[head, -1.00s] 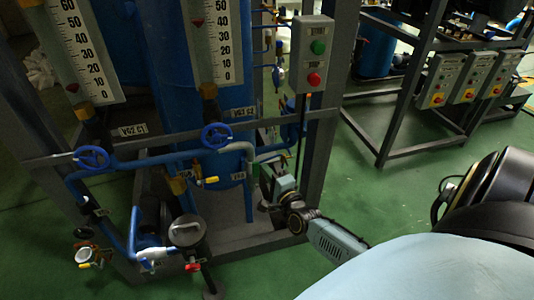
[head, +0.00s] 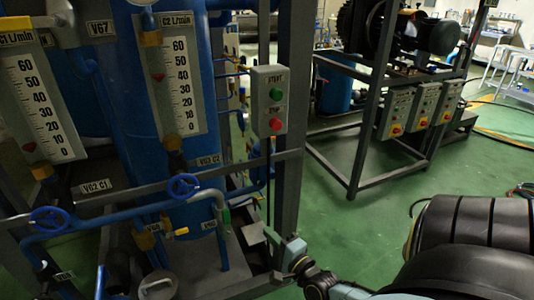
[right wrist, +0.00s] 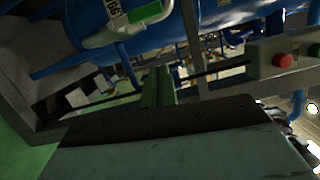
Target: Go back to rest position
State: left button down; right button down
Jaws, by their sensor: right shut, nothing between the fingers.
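My right gripper (head: 270,236) is at the lower middle of the head view, in front of the blue rig's lower frame, near a grey curved pipe. It is shut with nothing visible between its fingers. In the right wrist view its shut fingers (right wrist: 156,88) stick up past the wide gripper body, apart from the pipework behind. My left gripper is out of view.
Close by are blue valve wheels (head: 184,187) and a button box (head: 269,99) with green and red buttons. The box also shows in the right wrist view (right wrist: 283,60). Green floor (head: 340,230) is clear right of the rig. Another framed machine (head: 365,150) stands behind.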

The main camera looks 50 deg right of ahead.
dwell(0.5)
jog(key=s+a+f+n+g+y, duration=0.1)
jog(key=s+a+f+n+g, duration=0.2)
jog(key=f, duration=0.5)
jog(key=s+a+f+n+g+y, duration=0.15)
jog(key=s+f+n, duration=0.25)
jog(key=f, duration=0.4)
jog(key=s+a+f+n+g, duration=0.2)
jog(key=s+f+n+g, duration=0.15)
jog(key=f, duration=0.45)
jog(key=s+a+f+n+g, duration=0.4)
jog(key=s+f+n, duration=0.2)
jog(key=s, duration=0.5)
jog(key=s+a+f+n+g, duration=0.4)
jog(key=s+f+n, duration=0.3)
jog(key=s, duration=0.5)
jog(key=shift+s+f+g+y, duration=0.15)
jog(key=shift+f+g+y, duration=0.25)
jog(key=shift+f, duration=0.35)
